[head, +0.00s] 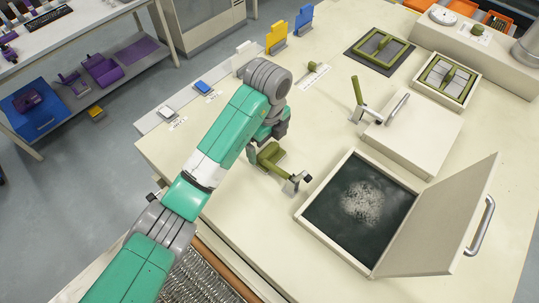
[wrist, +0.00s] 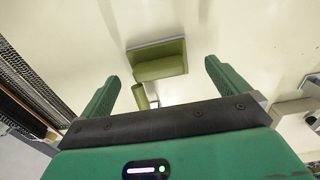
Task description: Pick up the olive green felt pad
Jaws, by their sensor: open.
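An olive green block with a grey edge, which looks like the felt pad (wrist: 162,68), lies on the pale bench ahead of my gripper (wrist: 160,76) in the wrist view. My gripper's two green fingers are open and apart, with the pad between and beyond their tips and nothing held. A smaller olive rounded piece (wrist: 140,97) shows nearer the palm. In the head view, my gripper (head: 268,138) is over the bench, and an olive piece (head: 271,158) shows just below it, partly hidden by the wrist. I cannot tell how high my gripper is above it.
An open box (head: 318,228) with a dark, speckled inside and a raised lid (head: 440,220) is further right. A bracket with an olive handle (head: 357,90) stands behind. Frames with olive inserts (head: 447,80) lie at the back.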

